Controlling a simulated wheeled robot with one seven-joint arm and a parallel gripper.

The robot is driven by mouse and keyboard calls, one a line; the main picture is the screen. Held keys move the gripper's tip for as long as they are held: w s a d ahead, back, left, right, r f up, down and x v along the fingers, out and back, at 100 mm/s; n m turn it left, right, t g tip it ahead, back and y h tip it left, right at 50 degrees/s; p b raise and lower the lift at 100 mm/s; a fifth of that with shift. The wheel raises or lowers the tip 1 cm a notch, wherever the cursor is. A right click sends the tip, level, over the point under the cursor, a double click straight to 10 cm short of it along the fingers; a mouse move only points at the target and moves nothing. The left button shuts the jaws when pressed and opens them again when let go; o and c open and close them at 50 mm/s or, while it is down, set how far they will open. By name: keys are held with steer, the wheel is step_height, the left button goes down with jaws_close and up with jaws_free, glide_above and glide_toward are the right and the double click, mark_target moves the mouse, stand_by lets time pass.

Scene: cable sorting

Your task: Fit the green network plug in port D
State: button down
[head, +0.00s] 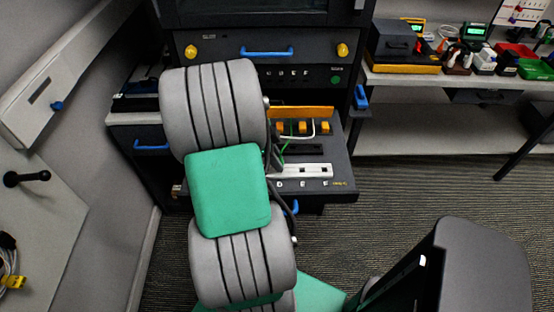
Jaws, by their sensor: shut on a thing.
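My gripper (275,156) shows only as a dark sliver at the right edge of my arm, over the pulled-out shelf. My arm hides most of it. A thin green cable (286,144) runs down to it from the orange holders, so it appears shut on the green network plug. The plug and the fingertips are hidden. A white port strip (308,171) lies on the shelf just right of and below my gripper. Labels D (280,184), E and F show along its front. Port D sits close to my gripper, partly hidden; I cannot tell whether the plug touches it.
An orange bar (302,112) and orange holders (304,128) with a white cable (313,136) stand behind the strip. The dark cabinet (225,43) rises behind them. A cluttered bench (440,80) is at right. A dark grey object (480,265) fills the lower right.

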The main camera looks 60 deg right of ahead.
steer(key=shift+f+b, duration=0.4)
steer(key=shift+b, duration=0.1)
stand_by(0.4)
steer(key=c, duration=1.2)
jaws_free()
steer(key=shift+o, duration=0.3)
steer(key=o, duration=0.4)
steer(key=shift+o, duration=0.2)
steer(key=shift+r+p, duration=2.15)
steer(key=shift+r, duration=1.4)
